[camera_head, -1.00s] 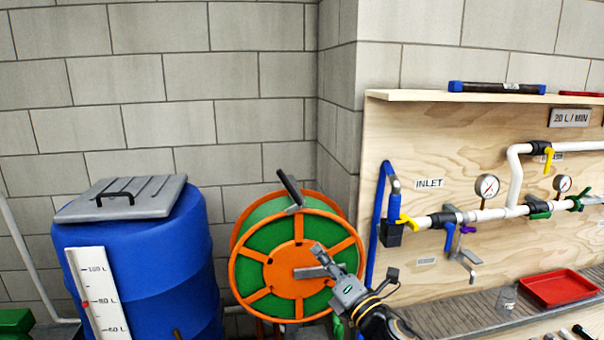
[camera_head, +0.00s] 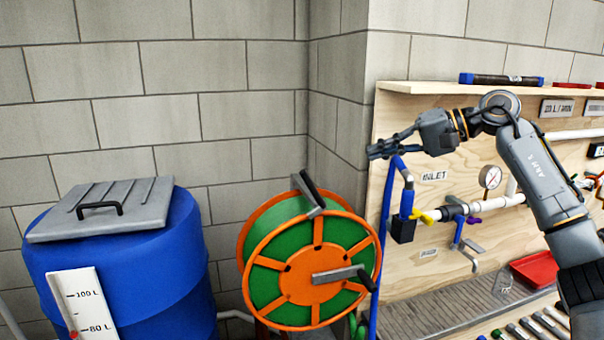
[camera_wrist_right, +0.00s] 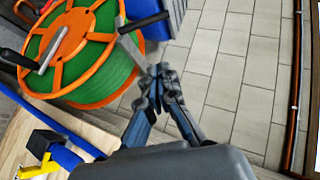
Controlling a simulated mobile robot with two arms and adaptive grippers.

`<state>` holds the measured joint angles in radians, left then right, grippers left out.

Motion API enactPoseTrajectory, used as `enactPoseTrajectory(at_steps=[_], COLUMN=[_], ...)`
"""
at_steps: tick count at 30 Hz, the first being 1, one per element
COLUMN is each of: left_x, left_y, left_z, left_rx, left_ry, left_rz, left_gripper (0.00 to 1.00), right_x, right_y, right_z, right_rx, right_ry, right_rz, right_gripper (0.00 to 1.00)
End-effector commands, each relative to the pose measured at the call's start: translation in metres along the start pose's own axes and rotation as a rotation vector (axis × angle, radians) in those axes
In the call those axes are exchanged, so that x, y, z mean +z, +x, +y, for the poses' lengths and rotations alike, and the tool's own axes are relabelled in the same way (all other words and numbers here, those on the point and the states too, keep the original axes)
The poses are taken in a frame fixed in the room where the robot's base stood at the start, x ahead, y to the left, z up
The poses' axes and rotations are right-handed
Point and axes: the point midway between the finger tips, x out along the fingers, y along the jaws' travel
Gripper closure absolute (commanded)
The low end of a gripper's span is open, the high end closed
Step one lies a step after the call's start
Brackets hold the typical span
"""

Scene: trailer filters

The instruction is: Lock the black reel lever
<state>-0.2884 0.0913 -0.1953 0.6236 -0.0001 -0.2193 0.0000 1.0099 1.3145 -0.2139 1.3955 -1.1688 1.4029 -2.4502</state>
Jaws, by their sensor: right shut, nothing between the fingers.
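The hose reel (camera_head: 270,270) has orange rims and a green drum. A black-gripped lever (camera_head: 307,187) with a grey metal arm stands tilted at the reel's top edge, its grip pointing up and left. The lever also shows in the wrist view (camera_wrist_right: 142,23), just beyond my fingertips. A second grey arm with a black grip, a crank (camera_head: 345,275), is on the reel's front hub. My right gripper (camera_head: 376,151) is shut and empty, above and right of the reel in the head view. Its closed fingers (camera_wrist_right: 163,74) appear close to the lever's grey arm; I cannot tell the gap.
A blue barrel (camera_head: 130,265) with a grey lid (camera_head: 100,208) stands left of the reel. A wooden panel (camera_head: 440,185) with pipes, a gauge (camera_head: 490,176) and a yellow valve handle (camera_head: 425,215) is on the right. Space above the reel is clear.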

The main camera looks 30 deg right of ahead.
Motion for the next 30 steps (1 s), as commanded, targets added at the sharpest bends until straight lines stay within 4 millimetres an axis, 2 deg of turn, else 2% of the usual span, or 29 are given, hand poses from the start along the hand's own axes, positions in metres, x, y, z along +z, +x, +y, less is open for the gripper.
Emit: enactPoseTrajectory(at_steps=[5,10,14,20,30], left_x=[0.005,0.016,0.018,0.012,0.002], left_y=[0.0,-0.001,-0.003,-0.011,-0.038], left_z=[-0.002,0.015,0.024,0.018,0.01], left_rx=[-0.002,0.018,0.029,0.022,0.013], left_ry=[0.002,-0.001,0.0,0.002,-0.001], left_rz=[-0.006,-0.023,-0.026,-0.019,-0.008], left_gripper=[0.6,0.6,0.6,0.6,0.6], right_x=[-0.001,-0.001,-0.001,0.0,0.0], right_y=[-0.006,-0.005,-0.001,0.027,0.098], right_z=[0.002,0.002,0.001,0.0,-0.001], right_rx=[0.016,0.014,0.013,0.014,0.012], right_ry=[-0.017,-0.015,-0.015,-0.014,-0.013], right_rz=[0.002,0.001,0.0,-0.004,-0.004], right_gripper=[1.0,1.0,1.0,1.0,1.0])
